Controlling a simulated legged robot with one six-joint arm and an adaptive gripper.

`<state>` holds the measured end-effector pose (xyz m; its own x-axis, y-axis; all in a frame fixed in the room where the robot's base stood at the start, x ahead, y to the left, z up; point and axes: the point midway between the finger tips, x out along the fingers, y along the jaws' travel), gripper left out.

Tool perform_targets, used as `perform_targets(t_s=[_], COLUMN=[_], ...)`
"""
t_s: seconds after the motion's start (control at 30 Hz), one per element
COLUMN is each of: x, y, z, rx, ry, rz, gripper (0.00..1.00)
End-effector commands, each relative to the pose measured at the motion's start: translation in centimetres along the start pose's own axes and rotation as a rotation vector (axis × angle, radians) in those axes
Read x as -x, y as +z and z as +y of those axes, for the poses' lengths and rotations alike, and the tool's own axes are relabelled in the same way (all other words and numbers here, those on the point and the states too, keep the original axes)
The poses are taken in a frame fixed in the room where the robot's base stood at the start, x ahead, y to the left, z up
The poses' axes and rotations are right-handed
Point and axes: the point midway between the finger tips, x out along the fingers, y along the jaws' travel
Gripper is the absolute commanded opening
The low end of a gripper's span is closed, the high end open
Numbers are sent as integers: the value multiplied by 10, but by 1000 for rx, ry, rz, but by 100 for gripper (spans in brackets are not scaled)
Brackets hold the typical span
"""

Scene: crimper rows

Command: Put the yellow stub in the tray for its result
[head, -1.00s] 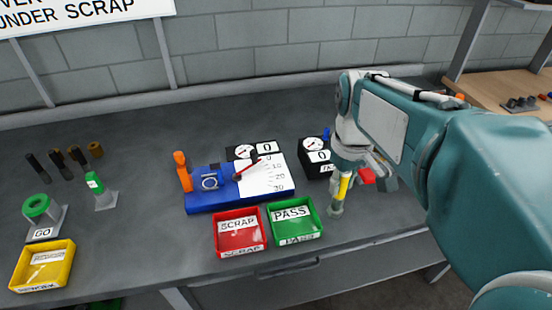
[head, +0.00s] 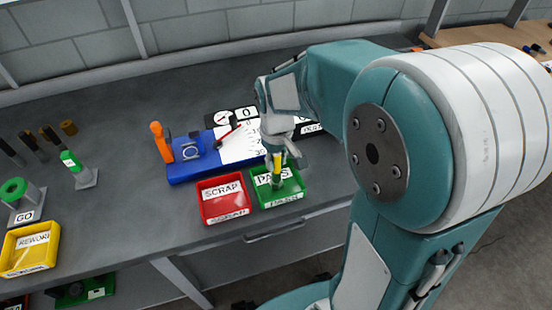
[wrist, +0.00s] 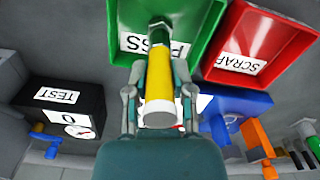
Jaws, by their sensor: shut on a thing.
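My gripper (head: 276,155) is shut on the yellow stub (head: 278,166) and holds it roughly upright over the green PASS tray (head: 298,186). In the wrist view the stub (wrist: 159,82) lies between both fingers, with a dark greenish fitting at its far end over the PASS tray (wrist: 122,22). Whether the lower end touches the tray floor I cannot tell. The red SCRAP tray (head: 204,210) stands just left of the PASS tray and looks empty. The yellow REWORK tray (head: 24,264) is at the far left of the bench.
A blue test fixture (head: 190,170) with an orange handle (head: 160,142) and a white scale sheet (head: 240,148) stands behind the trays. A black TEST box (wrist: 68,105) is partly hidden by my arm. A green GO gauge (head: 15,191) stands left. The bench between is clear.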

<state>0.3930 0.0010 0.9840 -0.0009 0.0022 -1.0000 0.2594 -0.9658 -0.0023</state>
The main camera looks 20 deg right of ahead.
Motion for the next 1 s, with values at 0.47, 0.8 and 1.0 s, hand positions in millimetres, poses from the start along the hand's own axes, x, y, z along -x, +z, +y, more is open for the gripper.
perform_targets(t_s=[0.47,0.8,1.0], x=[-1,5,40], y=[0,0,-1], z=[0,0,0], rx=[0,0,0], ry=[0,1,2], rz=[0,2,6], gripper=[65,65,65])
